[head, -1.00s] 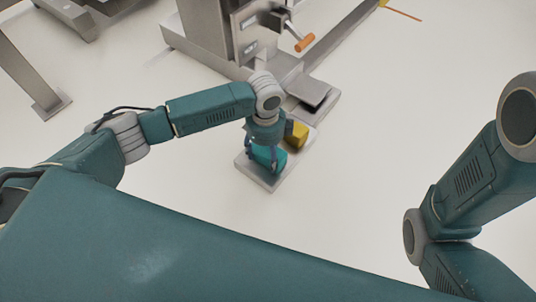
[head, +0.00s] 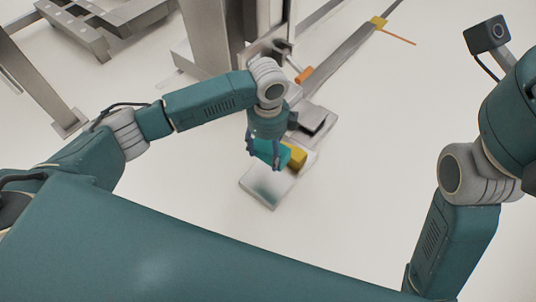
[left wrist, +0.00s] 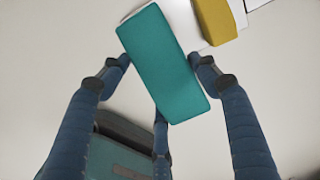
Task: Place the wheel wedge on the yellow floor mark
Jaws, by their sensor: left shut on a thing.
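A teal wedge-like block (left wrist: 165,65) is between the fingers of my left gripper (left wrist: 160,75) in the left wrist view. In the head view the same teal block (head: 268,152) is at my left gripper (head: 264,150), which is shut on it and holds it above a grey plate (head: 262,190). A yellow block (head: 297,157) stands beside it on the plate; it also shows at the top of the left wrist view (left wrist: 216,20). A small yellow patch (head: 378,22) lies far off at the top right, by a long grey rail. My right gripper is out of view.
A grey metal column (head: 212,38) and a crank with an orange handle (head: 305,74) stand behind the plate. A thin orange line (head: 400,38) runs from the yellow patch. The floor between the plate and my right arm is clear.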

